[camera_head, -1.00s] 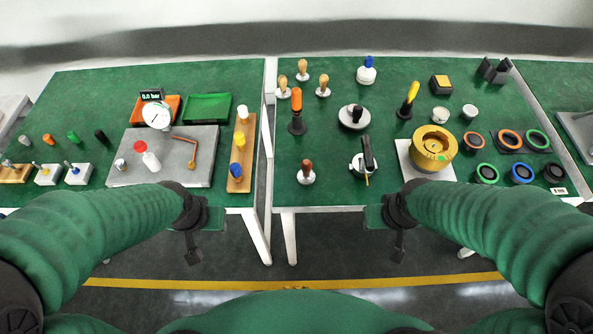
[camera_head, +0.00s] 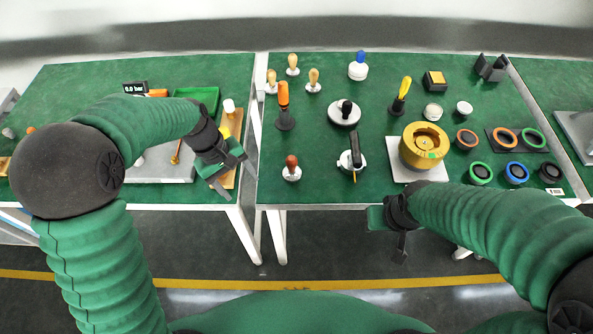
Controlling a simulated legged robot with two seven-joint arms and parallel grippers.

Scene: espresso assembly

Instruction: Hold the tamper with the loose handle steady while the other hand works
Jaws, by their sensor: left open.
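A tamper with a red-brown handle and a pale metal base (camera_head: 291,170) stands upright near the front edge of the right table. Several wood-handled tampers, one of them at the back left (camera_head: 293,66), stand behind it. I cannot tell which tamper has the loose handle. My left gripper (camera_head: 234,181) is open and empty over the right end of the left table, left of the red-brown-handled tamper and apart from it. My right gripper (camera_head: 386,232) hangs in front of the right table's front edge, apart from every tamper; its jaws are unclear.
A gold round fixture (camera_head: 424,146) stands on a white plate. A portafilter with a black handle (camera_head: 355,152) and an orange-handled tool (camera_head: 284,106) are near the tampers. Coloured rings lie at right. A gap separates the tables. My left arm covers much of the left table.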

